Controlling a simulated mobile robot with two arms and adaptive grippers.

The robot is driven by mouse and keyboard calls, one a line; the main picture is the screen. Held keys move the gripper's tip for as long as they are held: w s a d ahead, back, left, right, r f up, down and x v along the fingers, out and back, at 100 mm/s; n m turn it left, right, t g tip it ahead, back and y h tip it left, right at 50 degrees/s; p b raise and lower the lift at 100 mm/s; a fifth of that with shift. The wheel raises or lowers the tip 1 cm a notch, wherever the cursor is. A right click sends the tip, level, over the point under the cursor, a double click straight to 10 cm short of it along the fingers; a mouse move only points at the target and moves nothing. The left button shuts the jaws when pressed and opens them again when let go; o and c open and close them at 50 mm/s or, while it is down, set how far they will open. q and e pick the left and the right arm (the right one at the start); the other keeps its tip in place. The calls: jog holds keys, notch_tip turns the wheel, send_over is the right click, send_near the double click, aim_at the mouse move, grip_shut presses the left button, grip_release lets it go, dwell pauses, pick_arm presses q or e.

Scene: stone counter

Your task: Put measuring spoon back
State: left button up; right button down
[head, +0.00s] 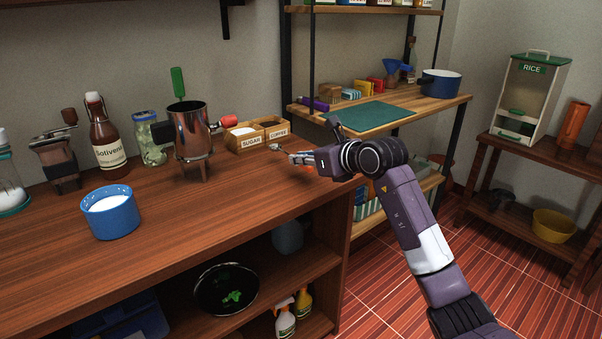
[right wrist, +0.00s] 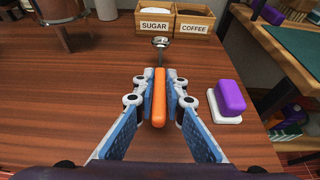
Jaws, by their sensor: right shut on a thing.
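My right gripper (head: 298,158) is over the back right part of the wooden counter, in front of the labelled boxes. In the right wrist view the gripper (right wrist: 159,95) is shut on the orange handle of the measuring spoon (right wrist: 159,98). The spoon's round metal bowl points away from me toward the SUGAR box (right wrist: 154,28) and COFFEE box (right wrist: 194,28). In the head view the bowl (head: 275,147) shows small beyond the fingertips. Both boxes also show in the head view, SUGAR (head: 250,143) left of COFFEE (head: 278,133). My left gripper is out of view.
A purple block (right wrist: 231,97) on a white base lies right of the spoon. A copper pot on legs (head: 192,140) stands left of the boxes. A blue tub (head: 110,212) stands at the front left. The counter's middle is clear. A shelf with a green mat (head: 370,116) is at right.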

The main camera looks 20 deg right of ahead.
aim_at(301, 179)
notch_tip(301, 179, down, 3)
jog(key=shift+f, duration=0.1)
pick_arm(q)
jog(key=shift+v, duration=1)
pick_arm(e)
jog(key=shift+f, duration=0.15)
pick_arm(q)
jog(key=shift+b, duration=0.3)
pick_arm(e)
jog(key=shift+f, duration=0.15)
jog(key=c, duration=2)
grip_release()
